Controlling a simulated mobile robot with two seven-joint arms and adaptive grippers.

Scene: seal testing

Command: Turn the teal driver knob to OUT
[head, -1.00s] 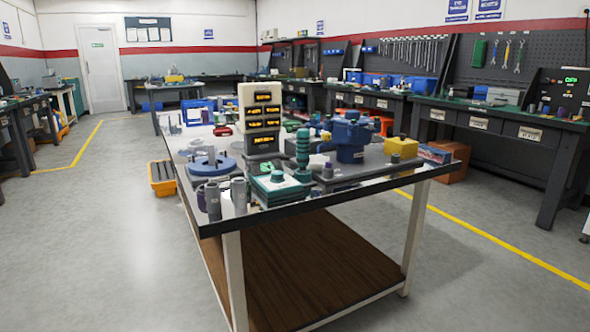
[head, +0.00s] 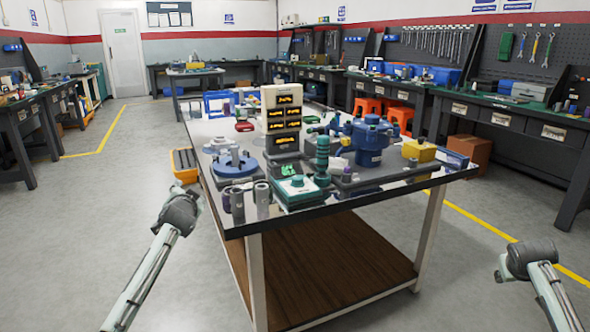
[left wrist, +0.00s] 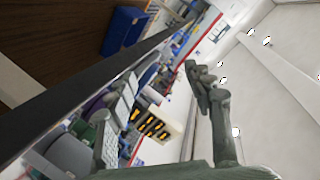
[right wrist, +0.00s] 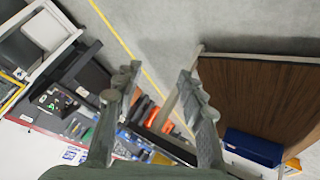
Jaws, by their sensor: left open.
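The teal driver (head: 296,190) is a low teal box with a pale top near the table's front edge. Its small teal knob (head: 297,181) stands on top; its pointer and labels are too small to read. The driver is not clear in either wrist view. My left gripper (head: 180,211) is off the table's left edge, apart from the driver. In the left wrist view one finger stands out clearly. My right gripper (head: 528,259) is off to the table's right, over the floor. The right wrist view shows its two fingers (right wrist: 157,85) spread, with nothing between them.
A display tower (head: 284,122) with orange readouts stands behind the driver. Grey cylinders (head: 262,197) and a blue round fixture (head: 233,164) lie left. A blue pump (head: 370,138) stands behind right.

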